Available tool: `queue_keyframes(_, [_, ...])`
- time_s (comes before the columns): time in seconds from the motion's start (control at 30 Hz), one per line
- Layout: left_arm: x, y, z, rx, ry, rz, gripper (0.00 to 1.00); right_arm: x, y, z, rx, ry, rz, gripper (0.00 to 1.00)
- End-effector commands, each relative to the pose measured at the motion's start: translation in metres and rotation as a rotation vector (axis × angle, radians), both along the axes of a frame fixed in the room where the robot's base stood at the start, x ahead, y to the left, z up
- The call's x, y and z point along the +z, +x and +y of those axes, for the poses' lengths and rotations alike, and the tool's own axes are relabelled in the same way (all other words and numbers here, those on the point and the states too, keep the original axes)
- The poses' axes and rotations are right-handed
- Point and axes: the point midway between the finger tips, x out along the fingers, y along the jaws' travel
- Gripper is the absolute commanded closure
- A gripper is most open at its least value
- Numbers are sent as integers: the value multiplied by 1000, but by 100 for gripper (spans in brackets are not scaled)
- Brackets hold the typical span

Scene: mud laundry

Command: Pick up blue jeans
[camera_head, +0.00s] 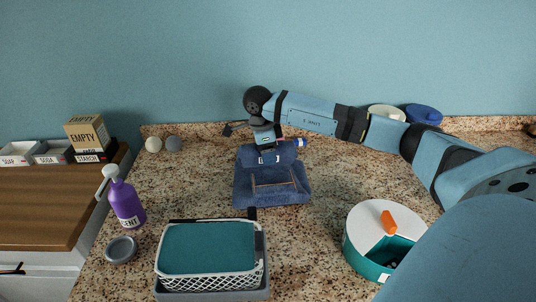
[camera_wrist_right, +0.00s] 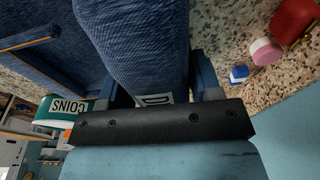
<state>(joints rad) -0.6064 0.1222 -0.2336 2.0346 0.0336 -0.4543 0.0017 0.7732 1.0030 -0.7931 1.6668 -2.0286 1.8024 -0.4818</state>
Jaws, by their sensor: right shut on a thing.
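The folded blue jeans (camera_head: 272,188) are in the middle of the speckled counter in the head view, behind the white basket. My right gripper (camera_head: 267,152) is at their far edge, pointing down, and is shut on them. In the right wrist view the denim (camera_wrist_right: 135,45) fills the space between the two fingers of the right gripper (camera_wrist_right: 155,88), with a small pale label close to the palm. Whether the jeans are clear of the counter is hard to tell. My left gripper is not in view.
A white basket with a teal lining (camera_head: 210,282) stands in front of the jeans. A teal round box with a white lid (camera_head: 368,218) is at right. Bare counter (camera_head: 335,185) lies right of the jeans.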

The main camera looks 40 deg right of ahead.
Motion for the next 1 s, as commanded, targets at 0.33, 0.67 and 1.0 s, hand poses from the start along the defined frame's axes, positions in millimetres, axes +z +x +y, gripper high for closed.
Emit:
queue_keyframes(0.33, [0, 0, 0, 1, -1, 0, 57, 63, 2, 0, -1, 0, -9, 85])
queue_keyframes(0.67, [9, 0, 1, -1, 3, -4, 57, 155, 1, -1, 0, -1, -7, 85])
queue_keyframes(1.0, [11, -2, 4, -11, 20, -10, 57, 192, 1, 0, 0, -1, -5, 85])
